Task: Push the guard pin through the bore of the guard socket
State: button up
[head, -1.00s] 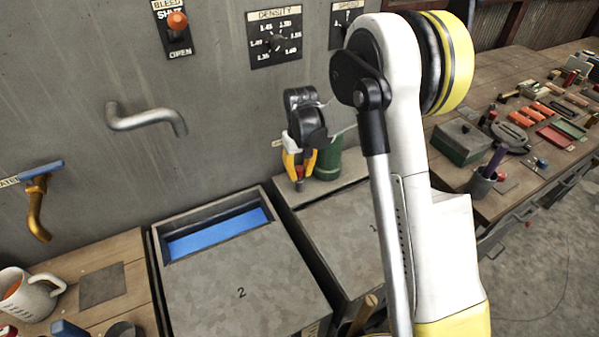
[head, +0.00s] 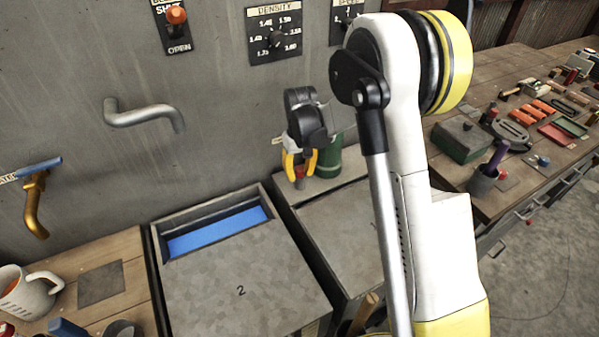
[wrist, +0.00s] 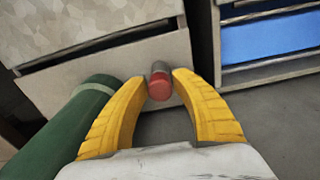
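The guard pin (wrist: 160,86) has a red end and a grey shaft. In the wrist view its red end faces the camera between the two yellow fingertips, with the shaft pointing away. My gripper (wrist: 160,82) appears shut on the red end. In the head view my gripper (head: 299,168) points down in front of the wall, with the red of the pin (head: 299,172) showing at its fingertips. A green cylinder stands just beside it. I cannot make out the guard socket or its bore in either view.
The green cylinder (head: 328,157) stands close to the fingers. The grey box marked 2 (head: 240,265) has a blue-filled opening, and another grey box (head: 345,225) adjoins it. A bent grey handle (head: 145,114) projects from the wall. A cluttered bench lies at right.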

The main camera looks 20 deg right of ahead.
jog(key=o, duration=0.6)
jog(key=shift+r, duration=0.1)
notch_tip(320, 180, up, 12)
jog(key=shift+s, duration=0.2)
dwell(0.3)
